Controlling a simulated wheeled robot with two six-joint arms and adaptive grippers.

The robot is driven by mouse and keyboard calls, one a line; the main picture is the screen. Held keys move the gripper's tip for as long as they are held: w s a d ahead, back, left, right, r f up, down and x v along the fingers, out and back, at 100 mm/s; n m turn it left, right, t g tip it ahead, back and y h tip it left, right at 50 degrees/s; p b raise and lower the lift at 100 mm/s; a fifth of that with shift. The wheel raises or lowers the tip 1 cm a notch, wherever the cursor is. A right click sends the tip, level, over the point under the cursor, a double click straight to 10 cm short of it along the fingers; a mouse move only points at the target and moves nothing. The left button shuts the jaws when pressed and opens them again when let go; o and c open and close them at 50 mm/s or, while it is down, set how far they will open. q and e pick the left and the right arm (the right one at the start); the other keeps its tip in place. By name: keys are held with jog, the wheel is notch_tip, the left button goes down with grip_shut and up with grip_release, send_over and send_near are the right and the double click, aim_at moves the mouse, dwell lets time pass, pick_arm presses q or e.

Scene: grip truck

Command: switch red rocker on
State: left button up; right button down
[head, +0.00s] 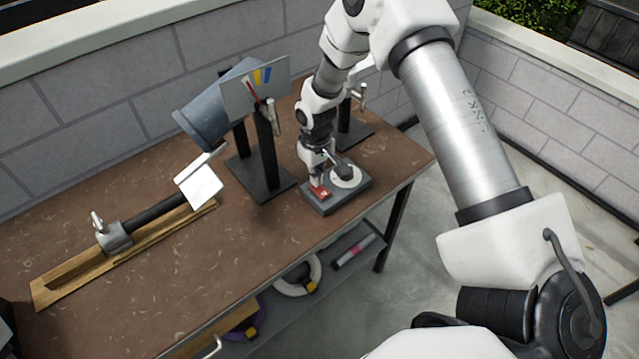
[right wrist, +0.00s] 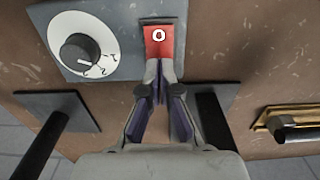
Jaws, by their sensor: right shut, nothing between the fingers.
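The red rocker (head: 319,192) sits on a grey control box (head: 349,197) near the right end of the table, beside a round white dial. In the right wrist view the red rocker (right wrist: 159,42) shows a white mark on its face, and the dial (right wrist: 82,46) with its black knob lies to its left. My right gripper (head: 318,178) is shut and empty, pointing down at the rocker. In the right wrist view its fingertips (right wrist: 160,64) overlap the rocker's near end; whether they touch it I cannot tell. My left gripper is not in view.
A brown table (head: 250,244) carries the box. Left of the box stand a black post on a base (head: 262,184) and a tilted blue-grey container (head: 214,108). A wooden rail (head: 75,275) with a clamp lies further left. The shelf below holds a white ring (head: 297,279).

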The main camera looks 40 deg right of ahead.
jog(key=shift+f+b, duration=0.3)
jog(key=shift+f, duration=0.3)
jog(key=shift+r, duration=0.1)
notch_tip(320, 180, up, 7)
jog(key=p, duration=0.6)
dwell(0.5)
